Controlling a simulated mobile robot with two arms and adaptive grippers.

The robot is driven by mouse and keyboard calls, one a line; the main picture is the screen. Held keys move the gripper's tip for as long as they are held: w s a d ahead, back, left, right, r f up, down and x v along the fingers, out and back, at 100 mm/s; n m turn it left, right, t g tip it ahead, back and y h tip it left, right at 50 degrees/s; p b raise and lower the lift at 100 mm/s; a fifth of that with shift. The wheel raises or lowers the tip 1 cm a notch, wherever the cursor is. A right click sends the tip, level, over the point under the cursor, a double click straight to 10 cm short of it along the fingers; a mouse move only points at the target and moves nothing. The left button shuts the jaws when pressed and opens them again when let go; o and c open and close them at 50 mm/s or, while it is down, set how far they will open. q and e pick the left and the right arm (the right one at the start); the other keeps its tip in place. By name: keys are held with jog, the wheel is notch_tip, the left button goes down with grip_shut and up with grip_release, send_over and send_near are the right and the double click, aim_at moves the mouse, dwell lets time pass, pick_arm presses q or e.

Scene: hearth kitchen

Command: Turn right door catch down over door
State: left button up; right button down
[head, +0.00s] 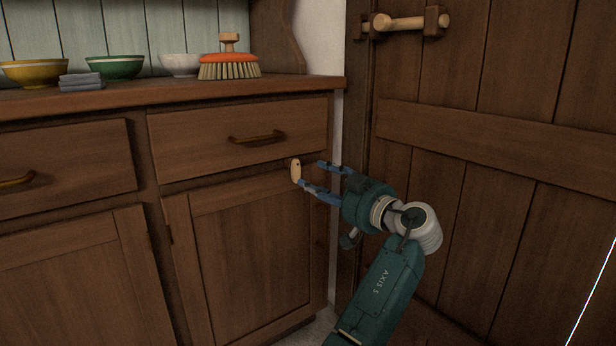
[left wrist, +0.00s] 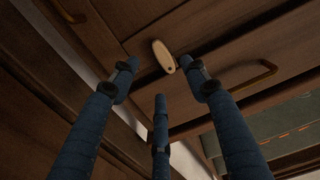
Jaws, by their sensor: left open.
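The right door catch (head: 296,172) is a small pale wooden tab with a dark pivot dot near its top. It points down, nearly upright, and its lower part appears to lie over the top edge of the right cabinet door (head: 250,240). My left gripper (head: 312,174) is open just right of the catch, its blue fingers pointing at it. The lower fingertip is very close to the catch; I cannot tell if they touch. In the left wrist view the catch (left wrist: 163,55) shows beyond the spread fingers (left wrist: 160,75). My right gripper is not in view.
A drawer (head: 240,135) with a brass handle (head: 257,138) is just above the catch. Bowls (head: 115,67), folded cloths (head: 81,82) and a brush (head: 229,66) stand on the counter. A plank door (head: 450,170) with a wooden latch (head: 405,23) stands close on the right.

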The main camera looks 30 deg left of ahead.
pick_arm(q)
jog(key=v, duration=0.5)
jog(key=shift+s+d, duration=0.15)
jog(key=shift+d, duration=0.15)
